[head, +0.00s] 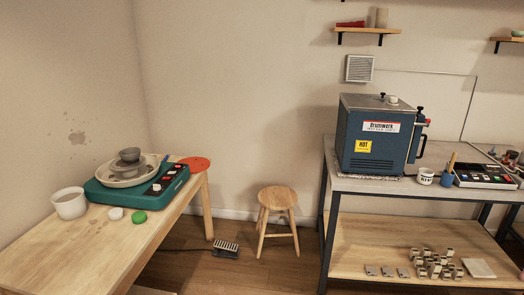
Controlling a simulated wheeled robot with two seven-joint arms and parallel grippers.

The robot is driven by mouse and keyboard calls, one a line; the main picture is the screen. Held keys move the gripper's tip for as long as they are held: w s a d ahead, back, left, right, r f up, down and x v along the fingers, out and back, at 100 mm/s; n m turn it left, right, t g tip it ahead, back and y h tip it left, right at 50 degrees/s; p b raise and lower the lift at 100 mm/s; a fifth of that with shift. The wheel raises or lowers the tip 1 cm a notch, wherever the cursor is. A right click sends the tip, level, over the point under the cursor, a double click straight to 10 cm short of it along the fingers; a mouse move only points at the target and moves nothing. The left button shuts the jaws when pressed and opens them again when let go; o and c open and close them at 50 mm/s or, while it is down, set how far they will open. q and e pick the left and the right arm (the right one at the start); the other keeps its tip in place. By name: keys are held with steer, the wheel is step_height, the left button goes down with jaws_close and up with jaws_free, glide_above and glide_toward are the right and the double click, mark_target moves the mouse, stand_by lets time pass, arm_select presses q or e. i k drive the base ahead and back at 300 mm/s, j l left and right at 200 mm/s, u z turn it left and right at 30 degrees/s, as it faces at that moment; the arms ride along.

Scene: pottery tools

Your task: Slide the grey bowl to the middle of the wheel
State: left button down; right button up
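The pottery wheel (172,184) is a teal box with buttons on its front right. It stands on the wooden table at the left and has a cream splash basin (113,182) on top. A small dark grey bowl (129,154) sits above the basin, on a lighter grey round piece (126,166). From this distance I cannot tell how far the bowl is off the middle of the wheel. Neither of my grippers is in view.
On the left wooden table (75,250) are a white pot (70,203), a white disc (115,213), a green disc (139,217) and an orange disc (195,163). A stool (277,198) and a pedal (226,248) stand on the floor. A blue kiln (370,140) is at right.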

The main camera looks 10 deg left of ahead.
mark_target(131, 156)
steer(key=i+j+u, duration=0.2)
steer(key=i, duration=0.35)
steer(key=i+l+u, duration=0.15)
steer(key=i, duration=0.35)
steer(key=i+u, duration=0.2)
steer(key=i, duration=0.35)
steer(key=i+l+u, duration=0.15)
steer(key=i, duration=0.4)
steer(key=i+l+u, duration=0.2)
steer(key=i, duration=0.3)
